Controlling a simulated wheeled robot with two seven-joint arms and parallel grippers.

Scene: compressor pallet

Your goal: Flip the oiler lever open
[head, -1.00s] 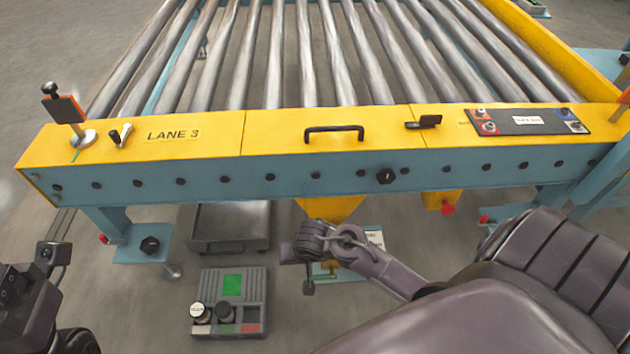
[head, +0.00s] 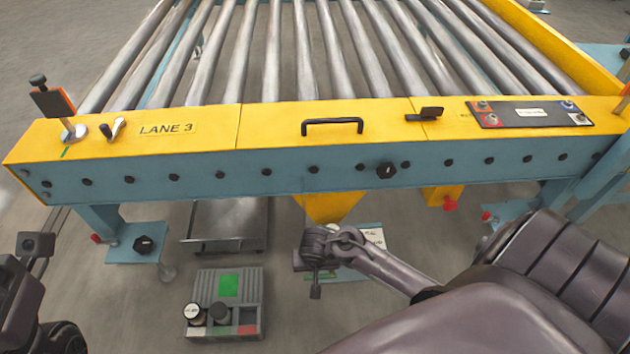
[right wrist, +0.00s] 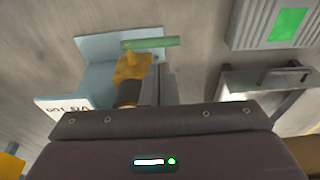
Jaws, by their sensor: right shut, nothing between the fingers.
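The likely oiler lever is a short green bar (right wrist: 150,43) above a yellow knob-like part (right wrist: 131,66) on a light blue bracket (right wrist: 95,58), seen in the right wrist view. The bar lies across the picture. My right gripper (right wrist: 158,62) is shut and empty, its fingers just right of the yellow part, tips close under the bar. I cannot tell whether they touch.
The yellow and blue conveyor beam (head: 225,170) spans above my right wrist. A yellow funnel-like part (head: 330,206) hangs under it. A grey case with a green patch (head: 250,311) and a metal tray (head: 228,222) stand to the left. A printed card (right wrist: 66,110) is near the bracket.

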